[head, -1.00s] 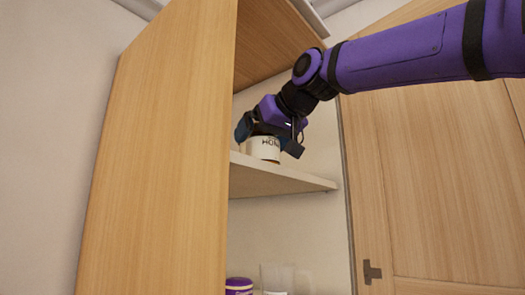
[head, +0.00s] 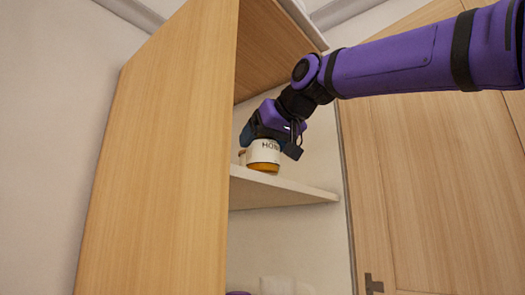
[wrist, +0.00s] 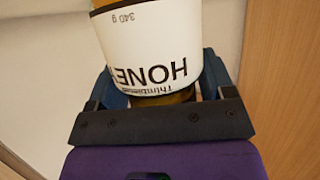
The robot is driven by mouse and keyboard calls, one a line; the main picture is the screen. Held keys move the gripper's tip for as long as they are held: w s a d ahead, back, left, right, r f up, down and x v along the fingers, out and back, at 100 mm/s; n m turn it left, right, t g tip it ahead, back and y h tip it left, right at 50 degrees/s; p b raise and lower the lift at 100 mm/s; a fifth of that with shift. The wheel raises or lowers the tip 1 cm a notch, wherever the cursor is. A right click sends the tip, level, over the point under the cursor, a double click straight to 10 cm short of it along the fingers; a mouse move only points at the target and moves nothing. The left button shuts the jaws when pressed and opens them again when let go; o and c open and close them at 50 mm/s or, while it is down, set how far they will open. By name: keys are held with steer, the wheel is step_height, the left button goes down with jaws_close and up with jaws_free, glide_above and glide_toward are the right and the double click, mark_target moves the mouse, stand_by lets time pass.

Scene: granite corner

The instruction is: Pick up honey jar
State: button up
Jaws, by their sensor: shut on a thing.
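The honey jar (head: 263,156) has a white label with dark lettering and an amber base, and it looks upright in the open cabinet. My gripper (head: 269,141) comes down on it from above and is shut on its upper part. Its base shows whole, at or just above the shelf (head: 290,194); the exact gap is hard to tell. In the wrist view the jar (wrist: 145,48) sits between my two blue fingers (wrist: 160,86), its label upside down. The fingers and palm hide part of the jar's top end.
The cabinet's wooden side panel (head: 165,150) stands close at the left, and a wooden door (head: 430,190) at the right.

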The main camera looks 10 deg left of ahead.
step_height(320, 180, up, 7)
steer(key=shift+r, duration=0.55)
steer(key=shift+s, duration=0.1)
